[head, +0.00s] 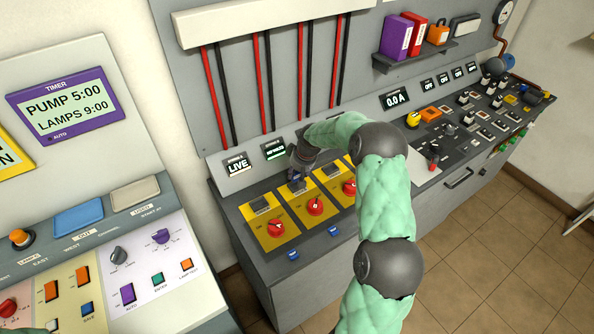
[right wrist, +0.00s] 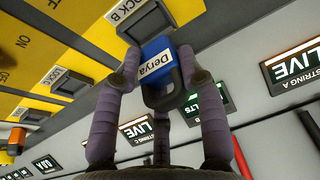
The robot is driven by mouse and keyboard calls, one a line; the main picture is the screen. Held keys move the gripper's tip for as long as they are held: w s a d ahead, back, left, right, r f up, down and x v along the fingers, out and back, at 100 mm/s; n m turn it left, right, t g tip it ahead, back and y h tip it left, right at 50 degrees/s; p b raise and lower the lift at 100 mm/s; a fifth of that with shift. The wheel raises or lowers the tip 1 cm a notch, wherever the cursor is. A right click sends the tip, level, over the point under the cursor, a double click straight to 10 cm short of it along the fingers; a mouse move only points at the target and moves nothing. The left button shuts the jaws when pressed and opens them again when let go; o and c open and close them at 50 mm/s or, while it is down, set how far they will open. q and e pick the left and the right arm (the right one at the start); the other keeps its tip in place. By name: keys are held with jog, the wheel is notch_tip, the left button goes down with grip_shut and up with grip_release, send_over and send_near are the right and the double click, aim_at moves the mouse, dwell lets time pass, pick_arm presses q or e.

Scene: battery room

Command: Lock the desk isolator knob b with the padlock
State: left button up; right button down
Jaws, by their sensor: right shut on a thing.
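My right gripper (head: 297,181) reaches down to the back of the desk, behind the middle yellow plate. It is shut on a blue padlock (right wrist: 159,60) labelled "Derya"; the dark shackle shows on the camera side. The padlock is right at the dark fitting marked "LOCK B" (right wrist: 152,22); I cannot tell whether it touches or is engaged. The red middle knob (head: 316,205), apparently knob b, sits in front of the gripper in the head view. The gripper and arm hide part of that plate's back. My left gripper is not in view.
Red knobs stand on the plates to the left (head: 276,228) and right (head: 350,187). Small blue pieces (head: 293,256) sit at the desk's front edge. Displays line the back panel, including a "LIVE" display (head: 237,166). A shelf (head: 415,57) holds binders.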

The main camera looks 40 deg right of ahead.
aim_at(299, 176)
jog(key=shift+f+b, duration=0.6)
jog(key=shift+f, duration=0.75)
dwell(0.3)
jog(key=shift+f+b, duration=0.35)
jog(key=shift+f, duration=0.1)
dwell(0.3)
jog(key=c, duration=1)
grip_release()
jog(key=shift+c, duration=0.2)
jog(key=shift+r, duration=0.1)
jog(key=p+v, duration=0.6)
jog(key=v, duration=0.5)
